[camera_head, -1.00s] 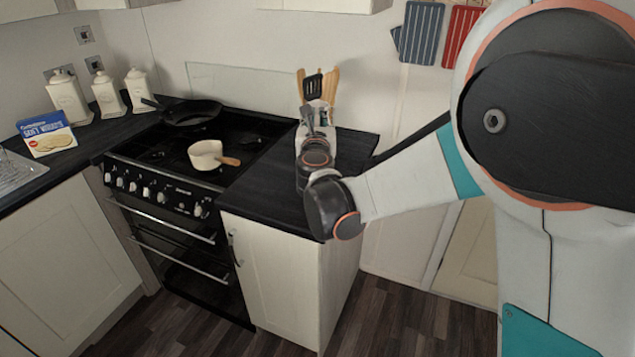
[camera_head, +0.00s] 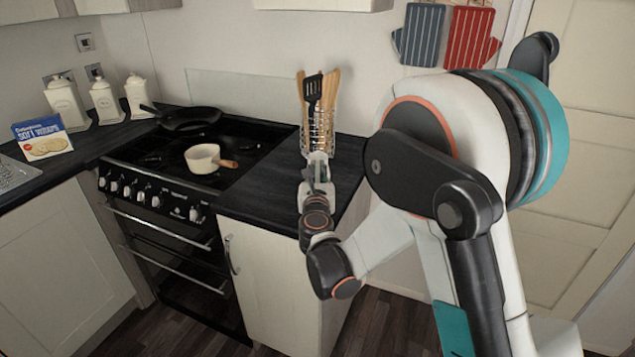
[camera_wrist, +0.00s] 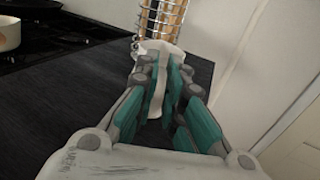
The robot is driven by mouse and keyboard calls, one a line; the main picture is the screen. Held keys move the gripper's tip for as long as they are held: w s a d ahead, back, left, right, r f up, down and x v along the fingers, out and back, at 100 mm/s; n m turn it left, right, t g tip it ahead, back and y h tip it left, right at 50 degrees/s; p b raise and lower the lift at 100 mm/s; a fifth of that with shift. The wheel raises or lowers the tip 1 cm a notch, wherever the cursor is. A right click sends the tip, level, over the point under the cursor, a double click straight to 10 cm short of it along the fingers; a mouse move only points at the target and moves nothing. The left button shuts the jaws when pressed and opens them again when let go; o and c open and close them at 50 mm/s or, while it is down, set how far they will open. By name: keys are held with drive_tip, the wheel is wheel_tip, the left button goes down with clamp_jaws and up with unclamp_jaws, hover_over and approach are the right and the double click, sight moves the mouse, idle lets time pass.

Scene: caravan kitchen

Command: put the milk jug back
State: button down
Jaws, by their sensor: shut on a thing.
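The milk jug (camera_wrist: 163,49) is white and shows in the wrist view beyond my fingers, with a narrow white part, probably its handle, running between the teal pads. My gripper (camera_wrist: 160,82) is shut on this part. In the head view my gripper (camera_head: 318,184) is over the dark worktop right of the cooker, in front of the utensil holder. Only a small pale bit of the jug (camera_head: 318,158) shows there, the rest hidden by my wrist. I cannot tell whether the jug touches the worktop.
A wire utensil holder (camera_head: 319,128) with several tools stands right behind the jug. A cream saucepan (camera_head: 202,158) and a black frying pan (camera_head: 185,117) sit on the cooker. The worktop (camera_head: 265,190) left of my gripper is clear. Oven gloves (camera_head: 420,35) hang on the wall.

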drive_tip(key=shift+f, duration=0.85)
drive_tip(key=shift+f+b, duration=0.2)
drive_tip(key=shift+b, duration=0.15)
drive_tip(key=c, duration=1.7)
unclamp_jaws()
drive_tip(key=shift+r, duration=0.2)
drive_tip(key=shift+s+p, duration=0.35)
drive_tip(key=s, duration=0.3)
drive_tip(key=s+p, duration=0.1)
drive_tip(key=s, duration=0.7)
drive_tip(key=shift+s+d+p, duration=0.15)
drive_tip(key=shift+d+p, duration=0.1)
drive_tip(key=shift+p, duration=0.15)
